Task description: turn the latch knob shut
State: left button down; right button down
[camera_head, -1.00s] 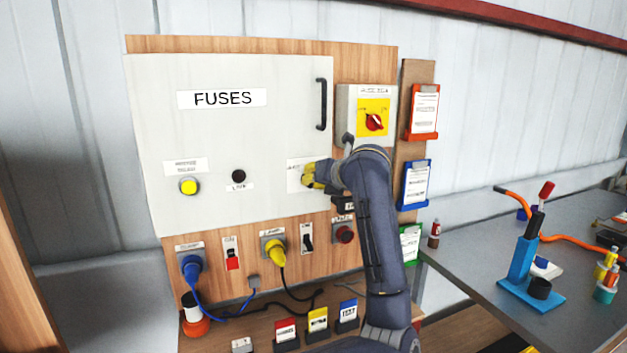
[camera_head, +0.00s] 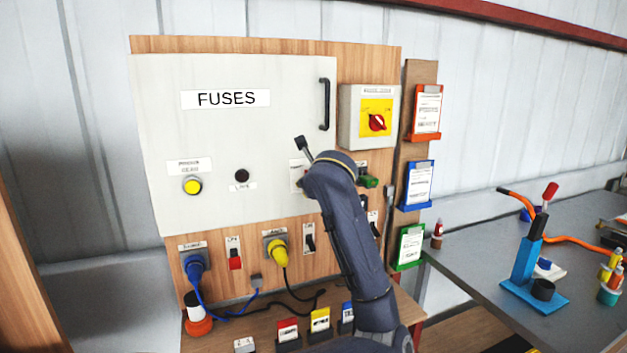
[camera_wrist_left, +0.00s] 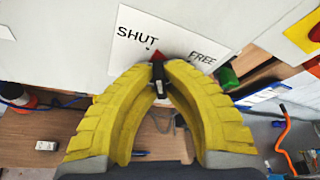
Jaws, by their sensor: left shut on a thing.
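The latch knob (camera_wrist_left: 158,72) is small and black with a red pointer. It sits on a white label (camera_wrist_left: 172,35) marked SHUT and FREE. The red pointer tip lies between the two words, close to the dot under SHUT. My left gripper (camera_wrist_left: 160,84) has its yellow fingertips closed on the knob, one on each side. In the head view my left wrist hides the fingers and knob, and only the left part of the label (camera_head: 297,175) shows, on the FUSES door (camera_head: 230,135).
The door's black handle (camera_head: 324,104) and the grey box with a red rotary switch (camera_head: 377,122) are above my wrist. A green part (camera_head: 368,181) is just right of it. Plugs and switches, including a yellow plug (camera_head: 277,247), line the panel below.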

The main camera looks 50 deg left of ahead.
pick_arm(q)
jog(key=shift+f+n+t, duration=0.25)
jog(key=shift+n+t, duration=0.25)
jog(key=shift+n, duration=0.5)
jog(key=c, duration=1.5)
grip_release()
jog(key=shift+a, duration=0.1)
jog(key=shift+r, duration=0.1)
jog(key=v, duration=1.2)
jog(key=shift+s, duration=0.1)
